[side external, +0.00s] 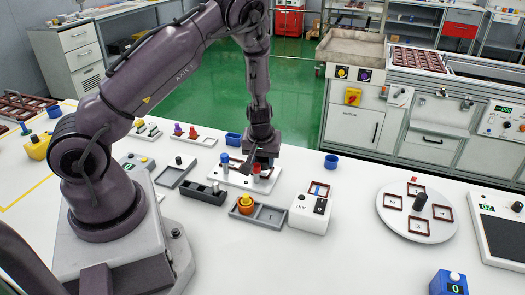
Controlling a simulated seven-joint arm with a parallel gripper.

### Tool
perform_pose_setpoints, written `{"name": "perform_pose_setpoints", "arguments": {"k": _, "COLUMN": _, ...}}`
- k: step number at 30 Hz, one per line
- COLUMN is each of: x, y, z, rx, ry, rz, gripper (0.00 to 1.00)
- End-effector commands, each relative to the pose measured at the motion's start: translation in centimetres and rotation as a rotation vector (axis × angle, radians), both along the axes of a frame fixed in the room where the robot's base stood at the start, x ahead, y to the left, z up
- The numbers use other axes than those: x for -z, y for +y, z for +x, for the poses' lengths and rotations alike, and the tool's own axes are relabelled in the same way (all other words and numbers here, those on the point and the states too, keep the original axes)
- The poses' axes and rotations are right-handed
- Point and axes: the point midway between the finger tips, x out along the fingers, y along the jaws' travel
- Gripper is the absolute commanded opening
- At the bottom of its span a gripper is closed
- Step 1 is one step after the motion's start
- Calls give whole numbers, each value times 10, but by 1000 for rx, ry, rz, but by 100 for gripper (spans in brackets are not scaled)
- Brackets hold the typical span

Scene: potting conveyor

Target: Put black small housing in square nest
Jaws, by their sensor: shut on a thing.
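My gripper (258,163) is low over a white plate (236,180) that carries small coloured posts, one red and one blue-topped. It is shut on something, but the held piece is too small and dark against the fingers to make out. I cannot tell whether it is the black small housing. I cannot tell which recess is the square nest.
A dark block tray (203,194) stands left of the grey tray, and a white box device (311,212) right of it. A blue cup (331,161) stands behind. A round white turntable (418,228) with framed squares is at right. The front middle of the table is clear.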

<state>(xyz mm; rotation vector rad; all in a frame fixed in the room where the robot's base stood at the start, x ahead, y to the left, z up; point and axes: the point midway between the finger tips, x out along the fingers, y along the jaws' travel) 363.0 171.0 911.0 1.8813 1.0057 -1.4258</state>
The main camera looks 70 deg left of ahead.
Motion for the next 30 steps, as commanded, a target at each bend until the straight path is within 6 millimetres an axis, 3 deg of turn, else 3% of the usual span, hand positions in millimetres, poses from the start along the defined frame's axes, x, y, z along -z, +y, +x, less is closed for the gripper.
{"name": "perform_pose_setpoints", "arguments": {"k": 30, "x": 14, "y": 0, "z": -1, "rx": 0, "ry": 1, "rz": 0, "gripper": 15}}
